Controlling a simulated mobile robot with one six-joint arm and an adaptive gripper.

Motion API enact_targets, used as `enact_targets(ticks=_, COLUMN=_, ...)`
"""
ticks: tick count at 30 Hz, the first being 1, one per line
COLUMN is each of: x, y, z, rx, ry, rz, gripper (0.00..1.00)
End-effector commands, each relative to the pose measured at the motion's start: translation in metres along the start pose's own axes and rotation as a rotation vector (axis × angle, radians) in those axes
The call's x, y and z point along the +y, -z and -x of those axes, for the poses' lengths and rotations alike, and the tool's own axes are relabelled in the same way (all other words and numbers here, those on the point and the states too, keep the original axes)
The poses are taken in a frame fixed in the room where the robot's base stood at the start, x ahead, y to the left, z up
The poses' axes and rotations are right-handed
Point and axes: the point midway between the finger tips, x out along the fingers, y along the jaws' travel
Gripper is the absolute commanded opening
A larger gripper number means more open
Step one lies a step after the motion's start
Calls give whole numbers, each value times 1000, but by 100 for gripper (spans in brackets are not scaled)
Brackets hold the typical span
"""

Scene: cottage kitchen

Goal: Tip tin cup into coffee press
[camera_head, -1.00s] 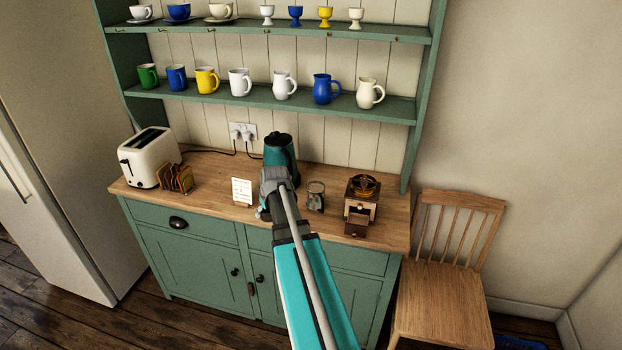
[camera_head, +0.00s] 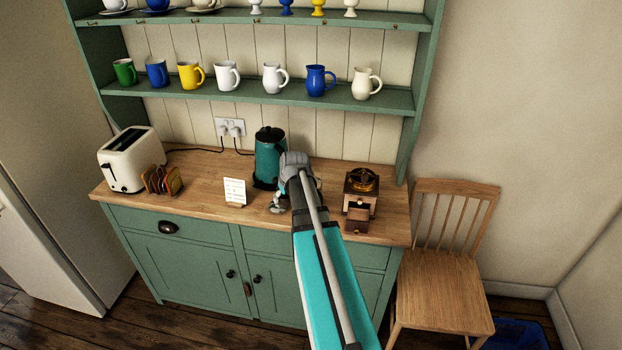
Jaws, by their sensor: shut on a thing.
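My gripper (camera_head: 283,196) is over the worktop, just right of and in front of the teal kettle, mostly hidden by my own wrist. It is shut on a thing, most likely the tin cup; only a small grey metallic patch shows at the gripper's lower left. The cup's tilt and contents cannot be told. The coffee press is not visible; my wrist and forearm cover that part of the worktop.
A teal kettle (camera_head: 269,158) stands close behind my gripper. A white card (camera_head: 235,191) is to the left, and a wooden coffee grinder (camera_head: 360,190) to the right. A toaster (camera_head: 131,158) and toast rack (camera_head: 162,180) stand at the left. Shelves of mugs hang above.

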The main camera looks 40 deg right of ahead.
Motion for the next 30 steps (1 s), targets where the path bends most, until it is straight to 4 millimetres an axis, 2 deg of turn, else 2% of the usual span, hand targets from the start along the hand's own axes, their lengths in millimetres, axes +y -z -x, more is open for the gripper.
enact_targets(ticks=8, x=2, y=1, z=0, rx=0, ry=0, rz=0, gripper=40)
enact_targets(ticks=14, x=19, y=9, z=2, rx=-2, ry=0, rz=0, gripper=40)
enact_targets(ticks=20, x=56, y=24, z=6, rx=-4, ry=4, rz=5, gripper=40)
enact_targets(ticks=30, x=138, y=44, z=13, rx=-5, ry=12, rz=19, gripper=40)
